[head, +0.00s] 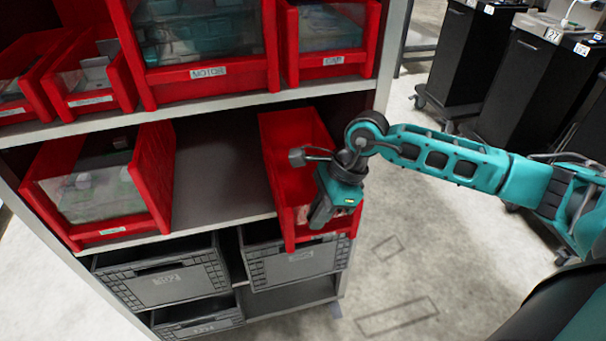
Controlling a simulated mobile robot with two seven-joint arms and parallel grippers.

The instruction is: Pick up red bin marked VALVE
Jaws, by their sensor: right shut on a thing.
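A red bin (287,135) sits at the right end of the middle shelf, its front reaching past the shelf edge. My teal right gripper (320,218) is at the bin's front right, shut on the bin's front part. The gripper and wrist cover part of the bin's front and right side, and I cannot read a VALVE label on it. Some small items seem to lie low inside the bin near its front, but they are mostly hidden. My left gripper is not in view.
A large red bin (155,185) with a clear front stands at the shelf's left; the grey shelf (222,175) between is bare. Red bins, one marked MOTOR (208,72), fill the shelf above. Grey crates (165,283) sit below. Floor at right is open before black carts (455,60).

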